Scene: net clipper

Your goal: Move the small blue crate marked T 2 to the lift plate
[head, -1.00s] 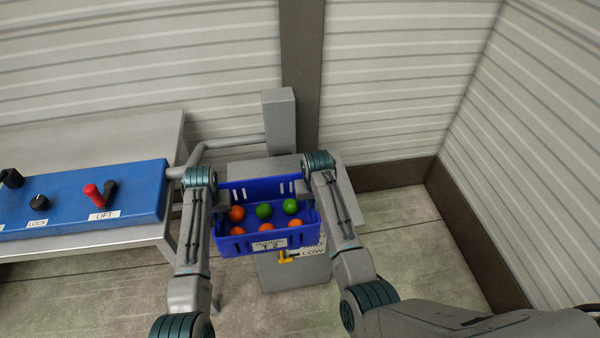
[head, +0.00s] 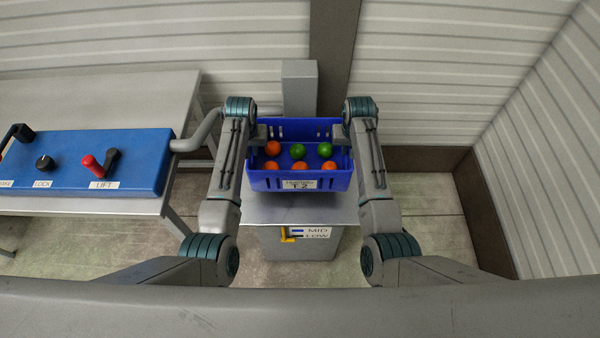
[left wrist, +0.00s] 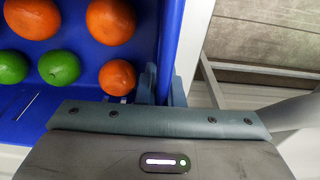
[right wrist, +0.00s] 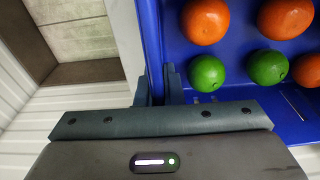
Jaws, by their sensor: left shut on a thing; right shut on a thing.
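I cannot tell whether the crate's bottom touches the plate. My left gripper (head: 258,138) is shut on the crate's left side wall, and my right gripper (head: 341,136) is shut on its right side wall. The left wrist view shows the crate wall (left wrist: 170,40) between the fingers. The right wrist view shows the opposite wall (right wrist: 150,35) gripped likewise.
A blue control panel (head: 120,150) with LOCK and red-handled LIFT controls lies on a metal table (head: 60,90) at the left. The lift's grey post (head: 300,88) stands behind the crate. A yellow pointer (head: 287,236) sits near the MID and LOW labels. Floor at the right is clear.

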